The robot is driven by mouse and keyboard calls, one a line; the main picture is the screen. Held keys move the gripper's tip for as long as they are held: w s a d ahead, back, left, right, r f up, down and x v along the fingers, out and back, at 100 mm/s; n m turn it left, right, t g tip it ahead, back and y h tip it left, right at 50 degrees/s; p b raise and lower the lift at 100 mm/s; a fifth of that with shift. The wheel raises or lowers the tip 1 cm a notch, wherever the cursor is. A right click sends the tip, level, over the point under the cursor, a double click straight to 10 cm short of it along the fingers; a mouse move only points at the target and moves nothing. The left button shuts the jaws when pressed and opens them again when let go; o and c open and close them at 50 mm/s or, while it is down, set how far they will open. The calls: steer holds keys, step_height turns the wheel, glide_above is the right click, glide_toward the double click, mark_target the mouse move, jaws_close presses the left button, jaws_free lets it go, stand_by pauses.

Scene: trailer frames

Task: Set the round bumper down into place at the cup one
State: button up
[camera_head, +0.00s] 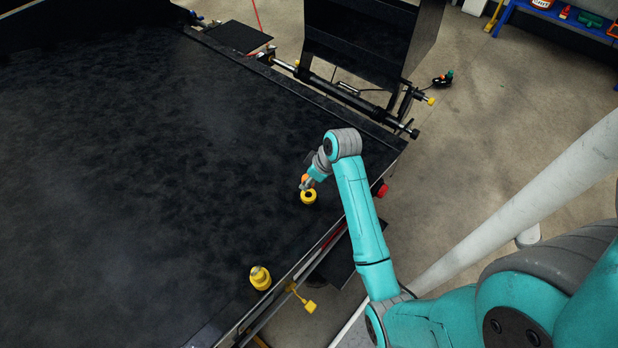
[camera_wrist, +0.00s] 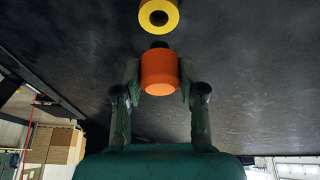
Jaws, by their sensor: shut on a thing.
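My gripper (camera_head: 306,183) is shut on the round bumper (camera_wrist: 160,73), an orange cylinder with a dark end. In the wrist view the bumper sits between both fingers, its dark end facing a yellow cup (camera_wrist: 158,14). In the head view the bumper (camera_head: 305,178) shows as a small orange patch, partly hidden by the gripper. The yellow cup (camera_head: 308,198), a ring with a dark hole, is on the black deck just below the gripper in the picture. In the wrist view the bumper's dark end is close to the ring but appears outside its hole.
A second yellow fitting (camera_head: 260,278) stands on the black deck (camera_head: 150,170) near its edge, at the lower left. A red knob (camera_head: 381,190) is at the deck's right edge. A dark box-like frame (camera_head: 372,45) stands behind the deck. The deck's middle is clear.

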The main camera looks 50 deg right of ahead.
steer(key=shift+f, duration=3.05)
steer(key=o, duration=1.2)
steer(key=shift+s, duration=0.1)
steer(key=v, duration=1.2)
